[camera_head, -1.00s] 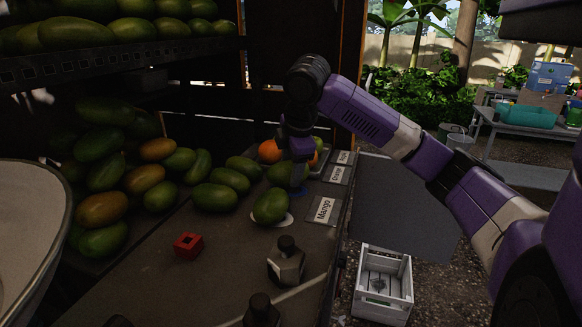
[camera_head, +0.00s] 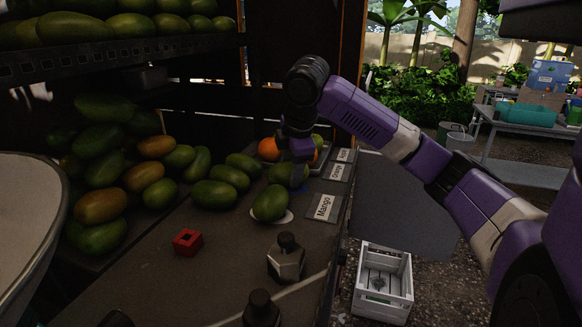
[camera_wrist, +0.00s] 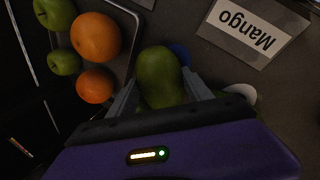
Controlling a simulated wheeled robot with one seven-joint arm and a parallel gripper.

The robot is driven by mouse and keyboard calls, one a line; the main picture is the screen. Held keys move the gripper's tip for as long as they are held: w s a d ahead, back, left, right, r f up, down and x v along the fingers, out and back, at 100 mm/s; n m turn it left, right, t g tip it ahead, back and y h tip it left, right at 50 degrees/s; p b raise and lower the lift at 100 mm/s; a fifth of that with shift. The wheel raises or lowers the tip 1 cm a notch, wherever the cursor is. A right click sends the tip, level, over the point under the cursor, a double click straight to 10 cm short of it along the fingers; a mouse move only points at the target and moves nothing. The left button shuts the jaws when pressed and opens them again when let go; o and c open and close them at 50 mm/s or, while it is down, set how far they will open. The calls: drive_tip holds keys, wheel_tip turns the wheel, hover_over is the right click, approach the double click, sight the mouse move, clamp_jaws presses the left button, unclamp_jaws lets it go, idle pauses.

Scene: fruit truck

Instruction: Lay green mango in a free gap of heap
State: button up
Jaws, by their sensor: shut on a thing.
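My gripper (camera_wrist: 160,92) is shut on a green mango (camera_wrist: 160,76), with one finger on each side of it. In the head view my gripper (camera_head: 299,172) is low over the far right of the counter, partly covering the held mango (camera_head: 279,173). Whether the mango touches the counter is unclear. Another green mango (camera_head: 269,203) lies on a white dish (camera_head: 287,217) nearer the camera. The heap of green and orange-tinged mangoes (camera_head: 101,207) is at the left, with several loose mangoes (camera_head: 214,194) reaching toward my gripper.
A tray (camera_wrist: 132,44) with oranges (camera_wrist: 96,37) and green apples (camera_wrist: 64,62) is beside my gripper. A Mango label (camera_head: 323,207) lies near the counter's right edge. A red block (camera_head: 187,242) and dark bottles (camera_head: 286,258) stand in front. A white crate (camera_head: 383,284) is below, outside the counter.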

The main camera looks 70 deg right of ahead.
drive_tip(key=shift+f, duration=0.45)
idle(0.9)
drive_tip(key=o, duration=1)
drive_tip(key=shift+o, duration=0.2)
drive_tip(key=shift+r, duration=0.1)
drive_tip(key=shift+r+p, duration=2.3)
drive_tip(key=shift+r, duration=0.65)
drive_tip(key=shift+s+f, duration=0.1)
